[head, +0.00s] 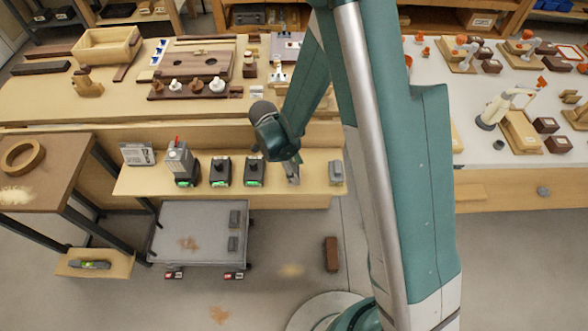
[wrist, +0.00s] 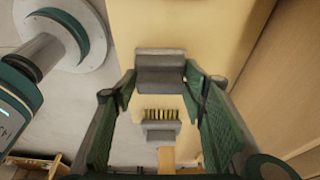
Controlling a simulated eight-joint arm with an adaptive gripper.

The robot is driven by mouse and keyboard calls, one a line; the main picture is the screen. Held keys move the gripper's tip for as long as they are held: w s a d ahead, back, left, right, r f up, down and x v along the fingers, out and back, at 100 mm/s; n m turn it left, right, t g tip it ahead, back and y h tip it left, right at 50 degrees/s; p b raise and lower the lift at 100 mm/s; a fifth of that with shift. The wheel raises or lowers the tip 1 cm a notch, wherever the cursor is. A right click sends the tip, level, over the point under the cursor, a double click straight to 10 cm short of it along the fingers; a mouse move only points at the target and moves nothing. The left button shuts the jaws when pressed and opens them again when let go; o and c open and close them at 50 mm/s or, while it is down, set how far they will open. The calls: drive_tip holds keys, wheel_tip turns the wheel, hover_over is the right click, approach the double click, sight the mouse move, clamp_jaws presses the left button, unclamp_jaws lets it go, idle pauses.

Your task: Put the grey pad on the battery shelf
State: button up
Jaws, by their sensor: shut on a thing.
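My gripper (head: 292,178) is over the right part of the battery shelf (head: 310,190), a pale ledge along the bench front. In the wrist view, the green fingers of my gripper (wrist: 160,86) are closed on a grey block, the grey pad (wrist: 160,68). In the head view the pad is mostly hidden at the fingertips. I cannot tell whether it touches the shelf. Another grey block (head: 336,172) stands near the shelf's right end, to the right of my gripper.
The bench front rises behind the shelf. A brown block (head: 331,254) lies on the floor.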

drive_tip(key=shift+f, duration=0.1)
drive_tip(key=o, duration=0.5)
drive_tip(key=shift+f, duration=0.1)
drive_tip(key=shift+c, duration=0.2)
drive_tip(key=o, duration=0.4)
drive_tip(key=shift+o, duration=0.2)
drive_tip(key=shift+r, duration=0.2)
drive_tip(key=p+v, duration=0.2)
drive_tip(key=v, duration=1)
drive_tip(key=shift+p, duration=0.4)
